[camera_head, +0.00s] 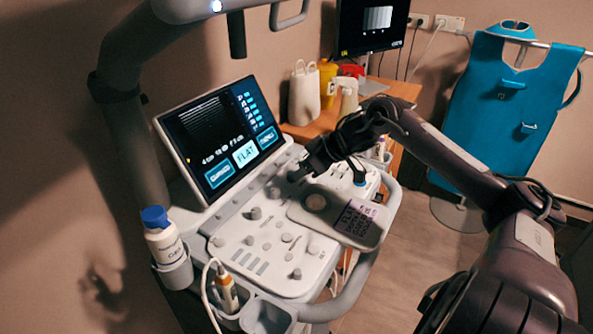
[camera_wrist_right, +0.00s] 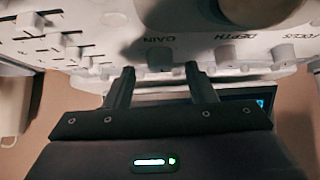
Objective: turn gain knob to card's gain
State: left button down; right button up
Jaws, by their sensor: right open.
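The ultrasound console (camera_head: 230,245) has a tilted screen (camera_head: 220,130) and several knobs on its panel. A card (camera_head: 357,220) with several printed lines lies at the panel's right; its top line seems to read FLAT and the rest is too small to read. My right gripper (camera_head: 296,174) is over the panel's far edge, just below the screen. In the right wrist view its two fingers (camera_wrist_right: 160,72) are apart, on either side of a small knob (camera_wrist_right: 160,58) by the GAIN label. I cannot tell whether they touch it. My left gripper is not in view.
DEPTH and FOCUS labels sit beside GAIN in the right wrist view. A blue-capped bottle (camera_head: 163,240) stands in a holder at the console's left. A wooden side table (camera_head: 400,90) holds a yellow container (camera_head: 327,75). A blue apron (camera_head: 505,110) hangs at the right.

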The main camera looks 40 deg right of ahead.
jog(key=shift+w+a+f, duration=0.1)
jog(key=shift+w+f, duration=0.25)
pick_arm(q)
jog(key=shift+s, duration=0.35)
pick_arm(e)
jog(key=shift+w+a+f, duration=0.15)
jog(key=shift+w+f, duration=0.1)
